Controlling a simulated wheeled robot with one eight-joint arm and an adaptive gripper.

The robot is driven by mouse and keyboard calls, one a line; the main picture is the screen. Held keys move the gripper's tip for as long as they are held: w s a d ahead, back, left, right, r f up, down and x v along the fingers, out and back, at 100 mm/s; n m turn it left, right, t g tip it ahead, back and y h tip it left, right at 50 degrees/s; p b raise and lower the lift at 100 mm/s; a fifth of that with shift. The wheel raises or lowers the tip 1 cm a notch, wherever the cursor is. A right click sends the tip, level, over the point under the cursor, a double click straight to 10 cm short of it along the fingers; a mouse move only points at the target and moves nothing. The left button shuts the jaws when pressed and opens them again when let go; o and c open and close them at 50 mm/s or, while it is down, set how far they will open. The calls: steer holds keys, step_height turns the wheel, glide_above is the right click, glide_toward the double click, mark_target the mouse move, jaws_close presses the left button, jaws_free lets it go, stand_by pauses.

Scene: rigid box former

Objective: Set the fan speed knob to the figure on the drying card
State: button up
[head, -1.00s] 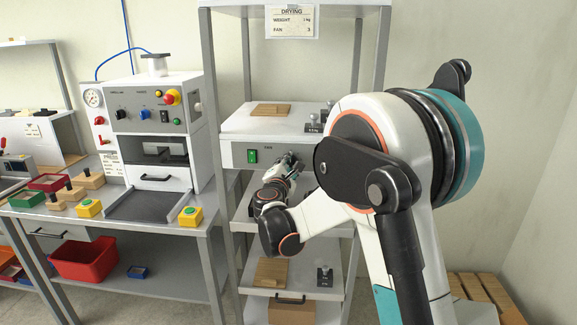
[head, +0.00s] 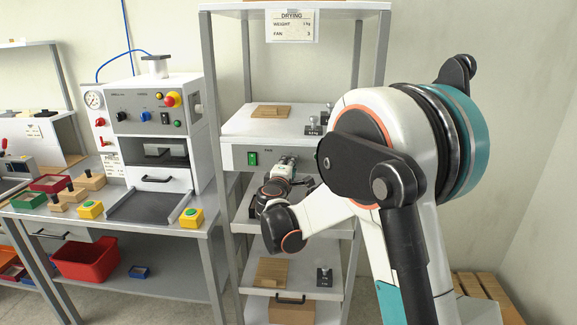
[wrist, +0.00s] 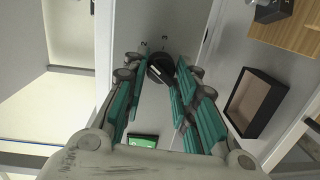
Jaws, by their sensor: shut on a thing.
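The drying card (head: 290,26) hangs at the top of the rack and reads weight 1 kg, fan 3. The black fan speed knob (wrist: 159,66) is on the grey panel (head: 237,157) under the upper shelf. In the wrist view it sits between the fingertips of my gripper (wrist: 161,76), with a pale pointer line on its face. My gripper (head: 288,161) is shut on the knob. In the head view my gripper hides the knob, and I cannot read its scale.
A green rocker switch (head: 252,158) is on the panel left of my gripper. Above it, a wooden board (head: 271,111) and small weights (head: 313,128) stand on the shelf. A press machine (head: 157,120) is on the bench to the left.

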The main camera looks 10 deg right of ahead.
steer(key=m, duration=0.4)
steer(key=m+y+p, duration=0.1)
steer(key=m, duration=0.4)
steer(key=shift+s+d+r+y, duration=0.1)
steer(key=shift+d+y, duration=0.05)
steer(key=shift+y, duration=0.15)
steer(key=shift+m, duration=0.4)
steer(key=o, duration=1)
steer(key=shift+o, duration=0.2)
steer(key=shift+s, duration=0.1)
steer(key=v, duration=1.1)
steer(key=shift+s, duration=0.4)
